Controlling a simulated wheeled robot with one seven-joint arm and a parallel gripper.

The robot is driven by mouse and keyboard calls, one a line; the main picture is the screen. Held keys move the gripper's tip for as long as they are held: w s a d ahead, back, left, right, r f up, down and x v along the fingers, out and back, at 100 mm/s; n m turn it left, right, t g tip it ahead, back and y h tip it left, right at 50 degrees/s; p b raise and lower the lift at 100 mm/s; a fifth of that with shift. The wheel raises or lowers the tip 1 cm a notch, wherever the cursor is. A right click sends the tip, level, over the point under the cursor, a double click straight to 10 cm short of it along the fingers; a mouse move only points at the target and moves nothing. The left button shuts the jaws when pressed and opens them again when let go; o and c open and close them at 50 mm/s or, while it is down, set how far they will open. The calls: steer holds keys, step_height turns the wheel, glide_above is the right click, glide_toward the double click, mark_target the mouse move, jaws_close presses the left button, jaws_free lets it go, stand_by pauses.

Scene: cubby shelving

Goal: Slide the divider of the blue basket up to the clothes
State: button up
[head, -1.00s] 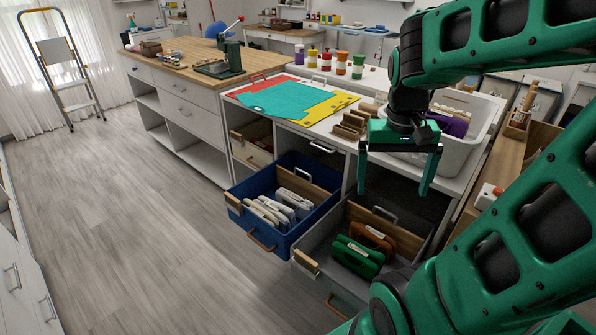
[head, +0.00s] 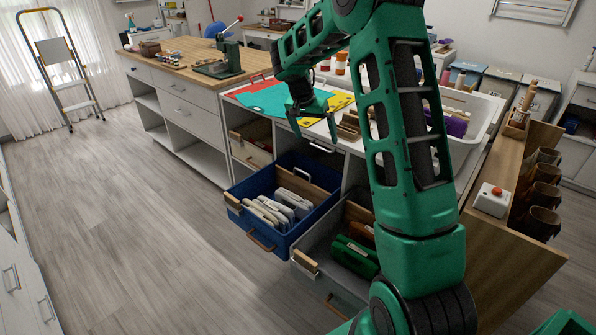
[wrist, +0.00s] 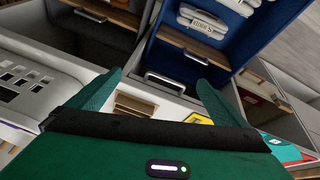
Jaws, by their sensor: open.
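The blue basket (head: 290,240) is pulled out of the shelving, low in the middle of the head view. Folded white and grey clothes (head: 270,212) stand in a row inside it. The divider (head: 313,188), a brown wooden panel with a metal handle, is behind the clothes on the shelf side, with a gap between. In the wrist view, the basket (wrist: 255,50), clothes (wrist: 208,22) and divider (wrist: 192,42) show at the top. My gripper (head: 314,130) is open and empty above the counter edge, higher than the basket and apart from it; it also shows in the wrist view (wrist: 160,78).
A grey basket (head: 312,262) with green and brown folded items is pulled out to the right, partly behind my arm. The counter (head: 335,136) above holds coloured sheets (head: 285,98), wooden blocks and a white bin (head: 480,125). Floor left of the blue basket is free.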

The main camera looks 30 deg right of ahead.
steer(key=w+a+f+m, duration=0.2)
steer(key=w+f+m, duration=0.1)
steer(key=w+f, duration=1)
steer(key=s+x, duration=0.1)
steer(key=x, duration=1)
steer(key=shift+w+d+f, duration=0.2)
steer(key=shift+f, duration=0.15)
